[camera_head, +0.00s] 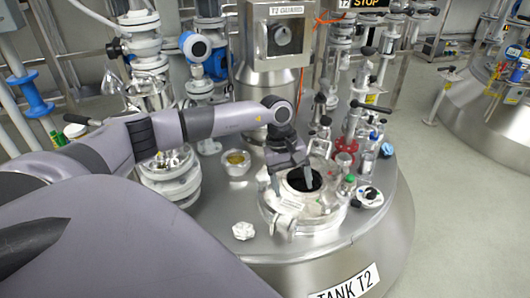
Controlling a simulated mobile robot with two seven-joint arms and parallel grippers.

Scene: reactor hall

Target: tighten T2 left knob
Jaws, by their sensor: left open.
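The tank T2 (385,222) has a metal lid with a raised round port (318,217) that shows a dark opening. My left gripper (292,182) is over this port, pointing down, with its two fingers apart and nothing seen between them. A small metal knob-like part (283,225) sits at the port's front left rim, below the gripper. A white lobed knob (243,230) lies on the lid further left, apart from the gripper. I cannot tell which one is the T2 left knob. My right gripper is not in view.
Valves and pipes with a red flange (344,159) crowd the lid's right rear. A round dial-like fitting (369,196) sits right of the port. The T2 guard column (271,85) stands behind. A second tank (478,115) is at the far right, with bare floor between.

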